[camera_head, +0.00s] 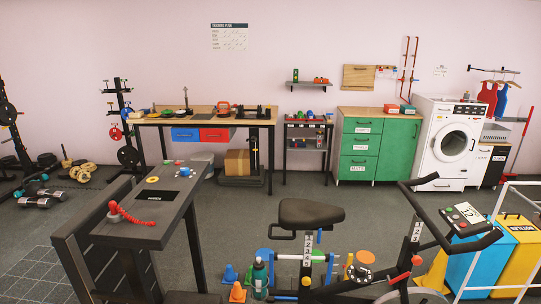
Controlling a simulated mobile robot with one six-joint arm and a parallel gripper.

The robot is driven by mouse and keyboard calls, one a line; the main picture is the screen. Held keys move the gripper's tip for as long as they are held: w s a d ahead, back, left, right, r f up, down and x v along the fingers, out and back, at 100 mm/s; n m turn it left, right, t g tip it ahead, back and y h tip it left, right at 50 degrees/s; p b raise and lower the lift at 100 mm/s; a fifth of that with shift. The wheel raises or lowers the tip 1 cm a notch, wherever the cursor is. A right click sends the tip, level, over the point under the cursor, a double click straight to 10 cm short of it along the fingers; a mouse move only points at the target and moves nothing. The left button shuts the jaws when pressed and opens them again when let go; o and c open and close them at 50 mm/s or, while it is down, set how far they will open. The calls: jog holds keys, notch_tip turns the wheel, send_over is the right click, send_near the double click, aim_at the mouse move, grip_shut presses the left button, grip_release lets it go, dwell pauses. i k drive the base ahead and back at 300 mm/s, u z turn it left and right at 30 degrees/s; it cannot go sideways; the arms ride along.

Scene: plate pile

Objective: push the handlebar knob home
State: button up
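The exercise bike stands at the front right in the head view, with its black handlebar (470,246) and a console (465,218) at the right. The handlebar post (415,233) leans and carries a pale number strip. A small red knob (417,260) sits at the side of this post, near its lower end; how far it is pushed in is too small to tell. My gripper is not in view.
A dark table (150,228) with a red coiled cord (130,215) stands at the left. Cones and a green bottle (259,278) stand by the bike. Blue and yellow bins (518,258) and a white frame crowd its right side. Grey floor lies open behind the bike.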

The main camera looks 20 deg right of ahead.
aim_at(417, 259)
jog(key=z, duration=4.3)
jog(key=i, duration=0.1)
jog(key=u, duration=2.85)
